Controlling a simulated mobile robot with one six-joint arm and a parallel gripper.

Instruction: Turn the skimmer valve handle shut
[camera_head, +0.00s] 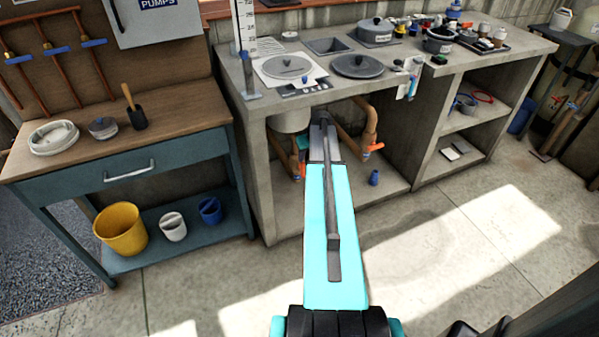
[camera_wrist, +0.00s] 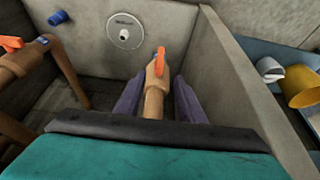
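In the wrist view an orange valve handle (camera_wrist: 159,60) sits on a copper pipe (camera_wrist: 154,100), near a concrete side wall. My gripper (camera_wrist: 157,82) has its two dark fingers apart, one on each side of this pipe, with gaps showing. The handle shows just past the fingertips. A second orange handle (camera_wrist: 11,43) is on another pipe at the left. In the head view, one orange handle (camera_head: 300,172) is left of my arm and another (camera_head: 376,147) is right of it. My arm hides the gripper there. I cannot read which valve is the skimmer's.
The pipes are inside an open bay under a concrete counter (camera_head: 240,105). A round pale labelled disc (camera_wrist: 125,32) and a blue cap (camera_wrist: 59,17) are nearby. A blue bench (camera_head: 60,170) with a yellow bucket (camera_head: 120,230) stands left. The floor (camera_head: 450,260) in front is clear.

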